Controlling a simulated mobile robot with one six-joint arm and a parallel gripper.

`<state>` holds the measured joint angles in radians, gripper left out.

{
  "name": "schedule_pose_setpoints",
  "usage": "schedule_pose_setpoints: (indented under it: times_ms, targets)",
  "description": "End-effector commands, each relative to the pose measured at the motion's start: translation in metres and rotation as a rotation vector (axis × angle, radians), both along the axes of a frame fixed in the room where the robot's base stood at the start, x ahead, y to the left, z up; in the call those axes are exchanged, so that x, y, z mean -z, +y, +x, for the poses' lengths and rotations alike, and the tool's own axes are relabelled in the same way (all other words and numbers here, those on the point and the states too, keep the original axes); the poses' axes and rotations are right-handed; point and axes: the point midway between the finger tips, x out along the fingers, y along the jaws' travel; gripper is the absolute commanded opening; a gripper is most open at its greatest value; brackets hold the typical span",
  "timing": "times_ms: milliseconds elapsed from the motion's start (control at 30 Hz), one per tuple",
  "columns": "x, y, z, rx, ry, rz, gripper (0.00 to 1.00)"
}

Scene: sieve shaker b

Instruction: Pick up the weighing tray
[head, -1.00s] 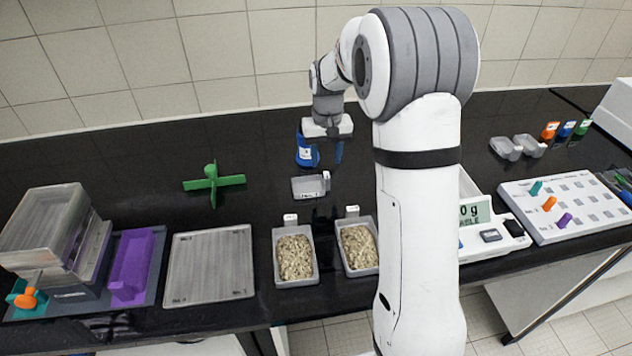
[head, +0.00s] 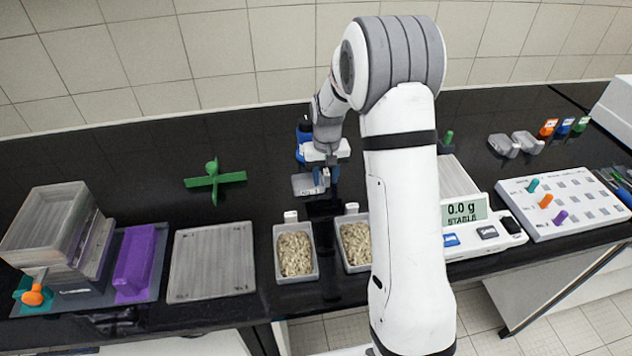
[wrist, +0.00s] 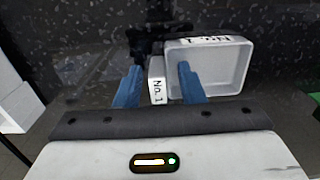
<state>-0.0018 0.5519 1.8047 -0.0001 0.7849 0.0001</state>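The weighing tray, a small empty grey tray (head: 304,186), sits on the black bench behind the two grain-filled trays. In the wrist view the tray (wrist: 218,68) is at upper right, with a white tab (wrist: 157,88) marked "No.1" on its near side. My gripper (head: 322,180) is low over the tray's right end in the head view. In the wrist view my gripper's blue fingers (wrist: 159,80) are apart, one on each side of the tab, with gaps showing. The right finger overlaps part of the tray in the picture. Contact cannot be seen.
Two trays of grain (head: 295,255) stand in front. A balance (head: 470,215) reading 0.0 g is to the right, partly behind my arm. A blue bottle (head: 302,142) stands close behind my gripper. A green cross-shaped piece (head: 213,182) lies left, with clear bench around it.

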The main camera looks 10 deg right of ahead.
Motion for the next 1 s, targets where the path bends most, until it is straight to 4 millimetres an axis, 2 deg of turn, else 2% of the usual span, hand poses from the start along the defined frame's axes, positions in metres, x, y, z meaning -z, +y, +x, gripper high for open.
schedule_pose_setpoints:
  times_ms: [67,400,767,867,1000]
  targets:
    - [0.0,0.0,0.0,0.0,0.0,0.0,0.29]
    - [0.0,0.0,0.0,0.001,0.0,0.0,0.01]
    - [-0.005,-0.001,0.0,0.001,-0.001,0.0,0.0]
    - [-0.017,-0.001,0.001,0.002,-0.004,0.0,0.0]
    - [-0.046,-0.001,0.001,0.002,-0.006,0.0,0.0]
